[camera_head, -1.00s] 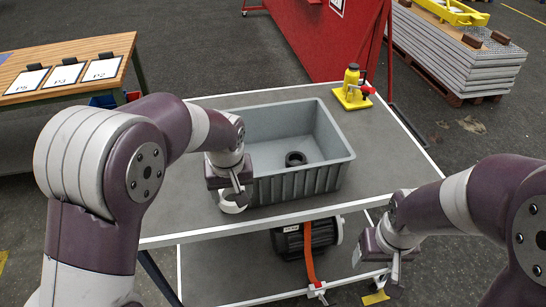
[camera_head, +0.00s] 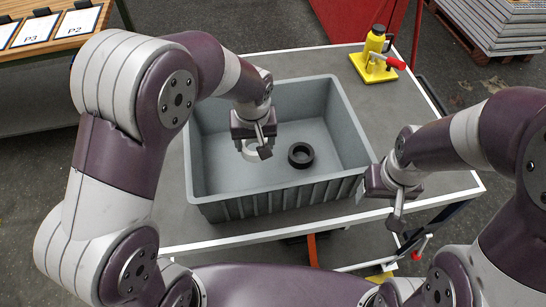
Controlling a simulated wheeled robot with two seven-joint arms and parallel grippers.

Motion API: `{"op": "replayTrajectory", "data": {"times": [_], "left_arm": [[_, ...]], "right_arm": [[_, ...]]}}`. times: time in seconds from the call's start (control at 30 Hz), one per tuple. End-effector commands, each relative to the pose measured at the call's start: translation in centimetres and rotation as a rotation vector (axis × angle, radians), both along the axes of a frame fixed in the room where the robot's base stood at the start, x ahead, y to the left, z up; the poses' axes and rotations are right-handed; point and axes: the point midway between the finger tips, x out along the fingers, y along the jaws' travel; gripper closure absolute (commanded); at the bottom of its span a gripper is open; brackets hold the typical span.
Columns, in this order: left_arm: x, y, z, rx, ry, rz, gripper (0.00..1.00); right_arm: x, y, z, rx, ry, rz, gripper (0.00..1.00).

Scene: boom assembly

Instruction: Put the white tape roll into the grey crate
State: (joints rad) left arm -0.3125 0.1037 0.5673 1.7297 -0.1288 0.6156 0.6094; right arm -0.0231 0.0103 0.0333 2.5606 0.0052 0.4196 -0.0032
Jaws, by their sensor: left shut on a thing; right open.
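The grey crate (camera_head: 230,208) stands on the grey cart table. My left gripper (camera_head: 258,150) points down over the crate's opening and is shut on the white tape roll (camera_head: 249,149). The gripper's fingers hide part of the roll. I cannot tell how high the roll is above the crate floor. A black tape roll (camera_head: 300,155) lies on the crate floor, just right of the white one. My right gripper (camera_head: 396,215) is open and empty, outside the crate near its front right corner.
A wooden workbench (camera_head: 50,28) with labelled cards is at the back left. Strips of the table (camera_head: 440,185) right of the crate are bare.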

Motion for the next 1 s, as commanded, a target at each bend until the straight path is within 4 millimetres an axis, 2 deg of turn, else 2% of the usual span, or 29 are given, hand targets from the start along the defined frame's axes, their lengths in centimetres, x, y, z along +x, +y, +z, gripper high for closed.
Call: {"op": "replayTrajectory", "data": {"times": [0.03,0.1,0.2,0.3,0.43,0.57,0.8,0.9,1.0], "left_arm": [[-0.4,-1.8,0.6,0.001,-0.001,-0.041,0.71],[-1.1,-3.9,0.9,0.002,-0.002,-0.071,0.71],[-2.1,-6.2,1.2,0.004,-0.001,-0.071,0.71],[-2.6,-7.6,1.3,0.002,-0.002,-0.023,0.71],[-2.5,-7.4,1.2,-0.001,-0.003,0.066,0.71],[-2.1,-5.5,0.5,-0.002,0.002,0.109,0.71],[-0.4,1.3,-3.5,-0.004,0.002,0.113,0.71],[0.2,3.1,-4.8,-0.004,0.0,0.109,0.71],[0.4,3.9,-5.7,-0.004,0.0,0.106,0.71]], "right_arm": [[0.0,0.0,0.7,0.0,0.0,0.0,0.33],[0.0,0.0,1.0,0.0,0.0,0.0,0.33],[0.0,0.0,1.3,0.0,0.0,0.0,0.33],[0.0,0.0,1.4,0.0,0.0,0.0,0.33],[0.0,0.0,1.3,0.0,0.0,0.0,0.33],[0.0,0.0,2.3,0.0,0.0,0.0,0.33],[0.0,0.0,5.2,0.0,0.0,0.0,0.33],[0.0,0.0,5.8,0.0,0.0,0.0,0.33],[0.0,0.0,6.0,0.0,0.0,0.0,0.33]]}}
